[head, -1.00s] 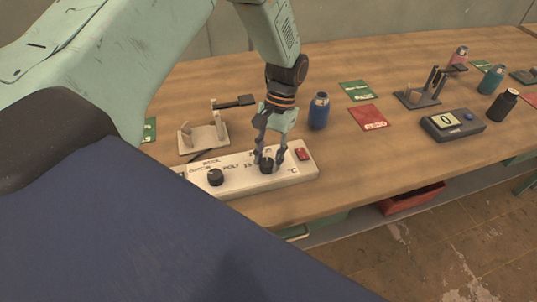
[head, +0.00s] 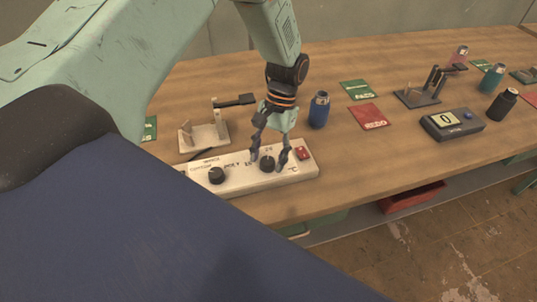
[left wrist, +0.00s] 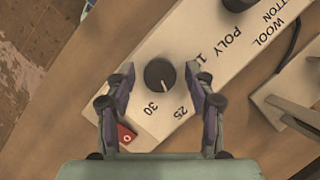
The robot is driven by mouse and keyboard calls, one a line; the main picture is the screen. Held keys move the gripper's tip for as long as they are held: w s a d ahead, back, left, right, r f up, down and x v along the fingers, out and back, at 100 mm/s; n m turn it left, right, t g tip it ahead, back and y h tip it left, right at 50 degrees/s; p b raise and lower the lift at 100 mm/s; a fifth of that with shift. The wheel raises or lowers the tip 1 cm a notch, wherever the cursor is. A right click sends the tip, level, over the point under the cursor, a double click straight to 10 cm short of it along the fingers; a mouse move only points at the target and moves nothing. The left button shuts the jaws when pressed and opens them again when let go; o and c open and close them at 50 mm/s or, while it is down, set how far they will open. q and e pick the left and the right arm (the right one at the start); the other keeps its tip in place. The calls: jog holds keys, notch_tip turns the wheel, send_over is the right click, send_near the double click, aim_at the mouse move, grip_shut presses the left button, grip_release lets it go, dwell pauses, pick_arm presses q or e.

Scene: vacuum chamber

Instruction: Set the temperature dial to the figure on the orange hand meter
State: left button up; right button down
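The white control panel (head: 245,178) lies along the front of the bench. Its temperature dial is a round black knob (head: 267,164), near the °C mark. In the left wrist view the dial (left wrist: 160,72) has a pale pointer mark facing down, between the printed 30 and 25. My left gripper (head: 269,157) is over the dial with its fingers spread, one on each side. In the left wrist view both fingers (left wrist: 164,75) stand clear of the knob. My right gripper is not in view. I see no orange hand meter.
A second black knob (head: 216,175) is by the fabric names; a red switch (head: 302,153) is at the panel's right end. A pale clamp (head: 205,133) and a blue bottle (head: 319,110) stand behind. A grey meter (head: 452,124) reading 0 is at right.

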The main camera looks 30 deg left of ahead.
pick_arm(q)
jog(key=shift+w, duration=0.15)
jog(key=shift+w+r, duration=0.25)
jog(key=shift+r, duration=0.15)
jog(key=v, duration=1.1)
jog(key=shift+s, duration=0.1)
